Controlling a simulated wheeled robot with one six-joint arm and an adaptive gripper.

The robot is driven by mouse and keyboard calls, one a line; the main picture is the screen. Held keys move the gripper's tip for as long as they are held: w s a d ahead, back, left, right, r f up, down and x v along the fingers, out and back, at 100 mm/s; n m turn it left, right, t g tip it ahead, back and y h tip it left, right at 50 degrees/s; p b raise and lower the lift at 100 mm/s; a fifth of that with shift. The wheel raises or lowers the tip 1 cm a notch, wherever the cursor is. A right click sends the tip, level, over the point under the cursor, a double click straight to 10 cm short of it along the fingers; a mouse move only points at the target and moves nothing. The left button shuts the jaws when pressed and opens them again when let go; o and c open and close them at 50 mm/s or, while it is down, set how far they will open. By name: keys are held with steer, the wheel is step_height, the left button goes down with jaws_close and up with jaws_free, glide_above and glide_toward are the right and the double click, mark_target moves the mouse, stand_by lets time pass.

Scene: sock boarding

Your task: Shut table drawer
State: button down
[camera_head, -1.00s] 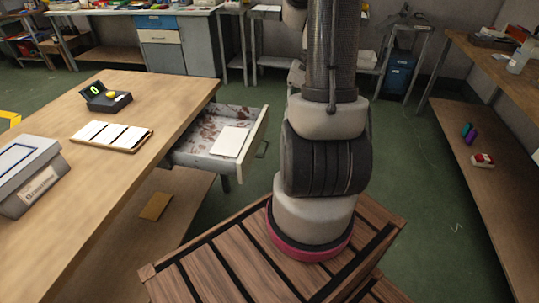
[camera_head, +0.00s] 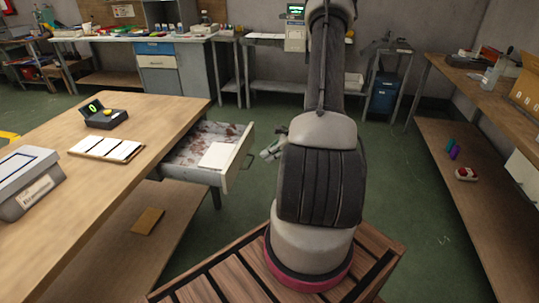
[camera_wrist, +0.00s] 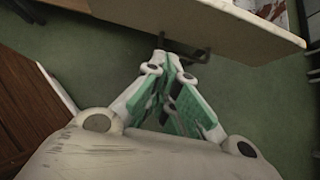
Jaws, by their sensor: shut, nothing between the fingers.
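The table drawer (camera_head: 240,158) is pulled out from the right side of the wooden table (camera_head: 95,185). A white pad (camera_head: 216,156) lies inside it. A dark handle is on its front. My gripper (camera_head: 268,153) is beside the drawer front, on its outer side. In the wrist view my gripper's fingers (camera_wrist: 172,62) are shut and empty, with tips close to the dark handle (camera_wrist: 185,47) on the drawer front (camera_wrist: 225,22). I cannot tell whether the tips touch the handle.
A bench (camera_head: 470,190) stands at the right.

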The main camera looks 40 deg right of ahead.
steer(key=shift+w+a+f, duration=0.75)
steer(key=shift+w+a, duration=0.15)
steer(key=shift+w, duration=0.2)
steer(key=shift+w+a+f, duration=0.7)
steer(key=shift+w+a, duration=0.15)
steer(key=shift+w, duration=0.3)
steer(key=shift+w+a+f, duration=0.75)
steer(key=shift+w+a, duration=0.15)
steer(key=shift+w, duration=0.2)
glide_toward(179, 158)
steer(key=x, duration=0.4)
steer(key=shift+s+d+f, duration=0.15)
steer(key=shift+f, duration=0.05)
steer(key=shift+w+r, duration=0.15)
steer(key=shift+w, duration=0.05)
